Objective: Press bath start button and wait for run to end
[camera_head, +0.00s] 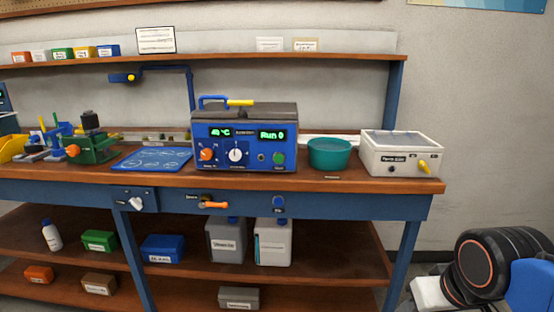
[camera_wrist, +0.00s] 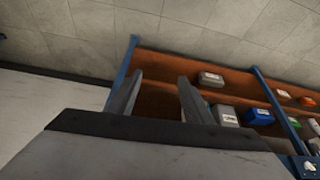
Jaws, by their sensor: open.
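The bath (camera_head: 244,138) is a blue box with a dark lid, standing on the workbench near the middle of the head view. The lid looks shut; its blue handle has a yellow grip. The left display shows what looks like 40 °C; the right display (camera_head: 271,135) reads "Run 0". The bath is not in the wrist view.
A teal bowl (camera_head: 330,154) and a white lidded box (camera_head: 401,153) stand right of the bath. A blue mat (camera_head: 152,159) and a green vise (camera_head: 92,148) lie left. An orange-handled tool (camera_head: 213,205) hangs on the bench front. Floor right of the bench holds my arm.

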